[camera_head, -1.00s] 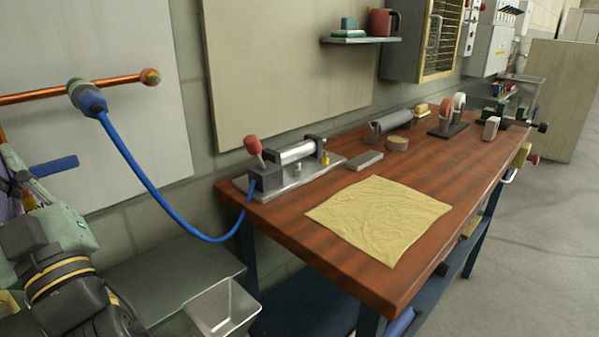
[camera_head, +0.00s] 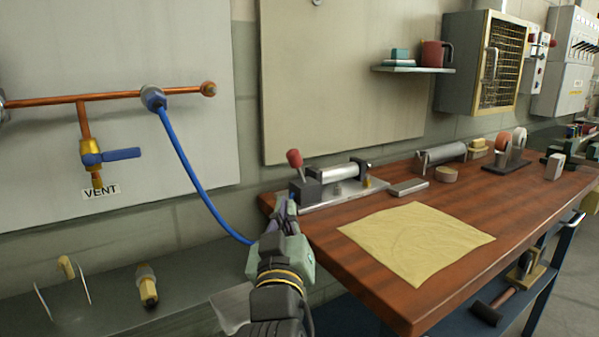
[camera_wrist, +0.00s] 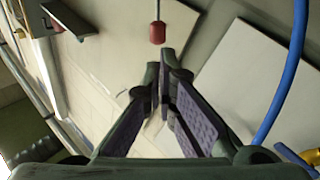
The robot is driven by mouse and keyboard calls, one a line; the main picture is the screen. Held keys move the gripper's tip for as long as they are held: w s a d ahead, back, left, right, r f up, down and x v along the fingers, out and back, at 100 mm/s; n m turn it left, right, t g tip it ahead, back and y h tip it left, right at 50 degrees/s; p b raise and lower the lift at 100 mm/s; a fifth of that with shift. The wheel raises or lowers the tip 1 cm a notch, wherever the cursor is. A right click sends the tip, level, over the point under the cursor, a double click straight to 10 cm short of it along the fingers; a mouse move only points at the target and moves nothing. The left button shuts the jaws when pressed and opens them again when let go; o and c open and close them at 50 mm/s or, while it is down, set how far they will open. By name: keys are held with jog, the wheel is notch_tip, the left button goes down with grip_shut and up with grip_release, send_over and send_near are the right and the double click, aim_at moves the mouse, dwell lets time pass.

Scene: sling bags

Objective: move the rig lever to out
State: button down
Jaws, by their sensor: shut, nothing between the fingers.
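The rig lever (camera_head: 294,158), a red knob on a thin stem, rises from the grey block at the left end of the metal rig (camera_head: 345,190) on the wooden bench. It leans a little left in the head view. Its red knob (camera_wrist: 157,32) also shows in the wrist view, just beyond the fingertips. My gripper (camera_head: 289,208) is in front of the rig's left end, below the knob in the picture. In the wrist view my gripper's fingers (camera_wrist: 162,62) are shut, with nothing held. I see no contact with the lever. Any "out" marking cannot be read.
A blue hose (camera_head: 195,185) runs from the copper pipe (camera_head: 120,97) towards the rig, passing behind my arm. A yellow cloth (camera_head: 415,240) lies on the bench (camera_head: 365,280). A grey flat block (camera_head: 408,187) is right of the rig. A shelf (camera_head: 413,69) hangs above.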

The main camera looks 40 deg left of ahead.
aim_at(294, 161)
jog(key=p+x, duration=0.3)
jog(key=x, duration=1.1)
jog(key=shift+r+p, duration=0.2)
jog(key=shift+p, duration=0.25)
jog(key=shift+w+r+m, duration=0.1)
jog(key=shift+m, duration=0.2)
jog(key=shift+p, duration=0.45)
